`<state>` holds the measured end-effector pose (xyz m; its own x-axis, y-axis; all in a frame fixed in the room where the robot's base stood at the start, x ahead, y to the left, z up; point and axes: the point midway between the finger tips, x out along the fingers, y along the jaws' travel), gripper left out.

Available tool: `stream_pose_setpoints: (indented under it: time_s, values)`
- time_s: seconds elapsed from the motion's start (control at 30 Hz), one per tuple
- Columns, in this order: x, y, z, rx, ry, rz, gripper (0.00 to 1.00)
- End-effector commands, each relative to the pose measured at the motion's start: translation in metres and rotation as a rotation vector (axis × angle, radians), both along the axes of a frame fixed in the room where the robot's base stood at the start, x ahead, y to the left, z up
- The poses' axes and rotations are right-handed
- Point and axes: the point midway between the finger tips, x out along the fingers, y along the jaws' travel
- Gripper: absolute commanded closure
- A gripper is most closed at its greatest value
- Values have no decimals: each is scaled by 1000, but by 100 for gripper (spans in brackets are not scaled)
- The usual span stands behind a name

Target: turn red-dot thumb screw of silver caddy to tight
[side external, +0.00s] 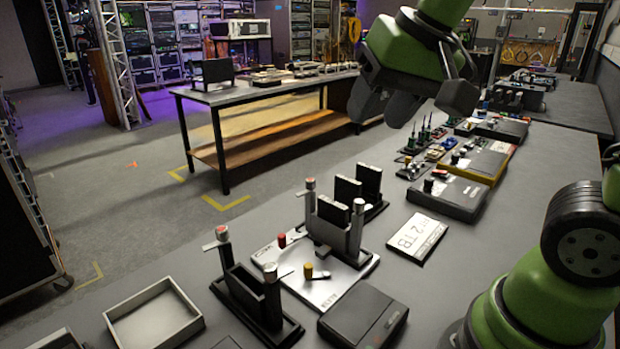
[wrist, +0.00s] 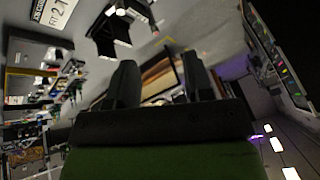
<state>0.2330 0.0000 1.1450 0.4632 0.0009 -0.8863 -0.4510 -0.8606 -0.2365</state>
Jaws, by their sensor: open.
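A flat silver plate (side external: 330,292), which I take for the silver caddy, lies on the grey bench in the side view. A red knob (side external: 282,240) and a yellow knob (side external: 307,270) stand on it. Silver thumb screws with reddish tops stand at the black holders, one at the back (side external: 310,184) and one at the left (side external: 221,233). I cannot tell which one is the red-dot screw, nor how tight any is. My gripper (side external: 385,108) is open and empty, high above the bench and up-right of the plate. Its two fingers also show apart in the wrist view (wrist: 158,65).
A black holder (side external: 255,300) stands front left, beside an empty grey tray (side external: 153,314). A dark box (side external: 362,318) lies front right of the plate. A white 2TB card (side external: 416,238) and several devices line the bench to the right. The air around my gripper is clear.

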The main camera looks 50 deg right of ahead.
Motion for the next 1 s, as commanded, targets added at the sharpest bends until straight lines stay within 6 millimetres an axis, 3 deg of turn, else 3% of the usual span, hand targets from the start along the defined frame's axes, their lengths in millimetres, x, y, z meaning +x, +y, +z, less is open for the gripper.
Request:
stream_pose_setpoints:
  time_s: [0.03, 0.2, 0.4, 0.53, 0.77, 1.0]
  values:
    - [20, -5, -6, -16, 33, -32, 53]
    - [80, -22, -33, -79, 105, -147, 53]
    - [131, -39, -74, -145, 153, -250, 53]
    - [147, -44, -91, -167, 163, -287, 53]
    - [156, -50, -111, -178, 169, -299, 53]
    - [167, -62, -152, -176, 171, -299, 53]
